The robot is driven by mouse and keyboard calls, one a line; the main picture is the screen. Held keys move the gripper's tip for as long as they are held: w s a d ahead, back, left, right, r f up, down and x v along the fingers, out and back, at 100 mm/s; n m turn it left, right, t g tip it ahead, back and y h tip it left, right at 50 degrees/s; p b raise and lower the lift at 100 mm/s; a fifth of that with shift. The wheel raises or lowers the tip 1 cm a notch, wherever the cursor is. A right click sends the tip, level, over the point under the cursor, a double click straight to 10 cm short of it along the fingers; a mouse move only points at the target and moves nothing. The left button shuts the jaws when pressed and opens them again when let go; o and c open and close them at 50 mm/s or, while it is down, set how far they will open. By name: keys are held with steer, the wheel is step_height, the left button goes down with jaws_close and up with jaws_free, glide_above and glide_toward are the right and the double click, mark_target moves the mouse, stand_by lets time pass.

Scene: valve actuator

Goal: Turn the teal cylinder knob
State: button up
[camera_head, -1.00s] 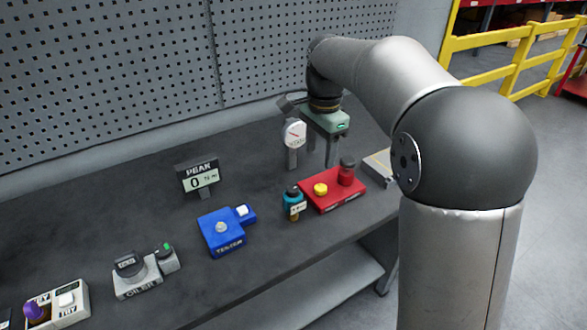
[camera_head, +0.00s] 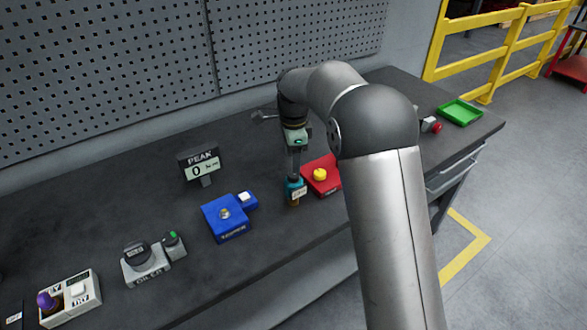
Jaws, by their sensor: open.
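The teal cylinder knob (camera_head: 295,190) stands upright on the dark workbench, at the left side of the red box. It has a pale label on its front and a brass-coloured lower part. My gripper (camera_head: 294,174) points straight down over the knob, with its fingers open at the knob's top. The fingers hide the top of the knob. I cannot tell whether they touch it or reach around it.
The red box (camera_head: 318,184) with a yellow button (camera_head: 320,174) is close on the right, partly hidden by my arm. The blue tester (camera_head: 225,218) is to the left. A PEAK display (camera_head: 200,166) reading 0 stands behind. A green tray (camera_head: 460,112) lies far right.

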mark_target(293, 177)
step_height(293, 177, down, 6)
steer(key=shift+r+p, duration=0.1)
steer(key=shift+p, duration=0.35)
steer(key=c, duration=1)
